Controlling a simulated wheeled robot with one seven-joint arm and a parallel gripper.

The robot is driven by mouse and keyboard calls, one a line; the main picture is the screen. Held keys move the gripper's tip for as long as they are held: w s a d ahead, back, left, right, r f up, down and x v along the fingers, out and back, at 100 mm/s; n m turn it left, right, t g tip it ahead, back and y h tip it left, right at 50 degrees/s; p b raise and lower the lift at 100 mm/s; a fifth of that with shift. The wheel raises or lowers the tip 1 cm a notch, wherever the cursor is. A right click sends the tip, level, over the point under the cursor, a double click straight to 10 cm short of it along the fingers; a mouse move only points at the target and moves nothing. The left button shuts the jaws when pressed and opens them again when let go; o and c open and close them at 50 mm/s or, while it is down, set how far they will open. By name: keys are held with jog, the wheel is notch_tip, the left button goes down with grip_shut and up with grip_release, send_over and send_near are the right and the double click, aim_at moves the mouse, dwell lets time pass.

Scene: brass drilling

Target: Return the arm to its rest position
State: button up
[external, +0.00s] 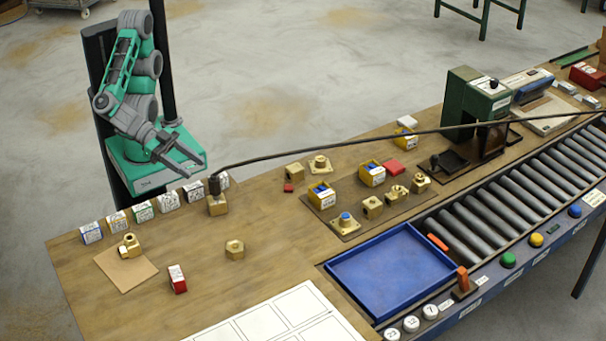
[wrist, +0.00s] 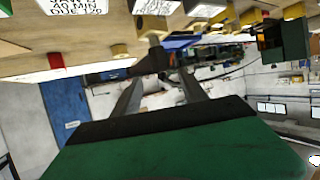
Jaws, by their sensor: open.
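My arm is green and grey and stands folded at the back left edge of the wooden workbench in the external view. My gripper (external: 192,168) hangs low at the bench's back edge, near the row of small labelled boxes. Its fingers are apart and nothing is between them. In the wrist view my gripper (wrist: 155,85) shows two grey fingers spread apart, and the room appears upside down. A dark-topped brass piece (external: 216,198) stands on the bench just right of the fingertips, apart from them as far as I can tell.
Several labelled boxes (external: 142,211) line the back edge. A black cable (external: 340,141) runs across above the bench.

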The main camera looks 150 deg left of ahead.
jog(key=s+r+m+g+h+p, duration=0.2)
jog(key=s+r+g+h+p, duration=0.1)
jog(key=r+p, duration=0.5)
jog(key=s+d+r+m+g+h+p, duration=0.1)
jog(key=s+r+m+g+h+p, duration=0.2)
jog(key=s+r+p, duration=0.2)
notch_tip(320, 180, up, 4)
jog(key=p, duration=0.5)
jog(key=shift+d+f, duration=0.2)
jog(key=shift+f, duration=0.05)
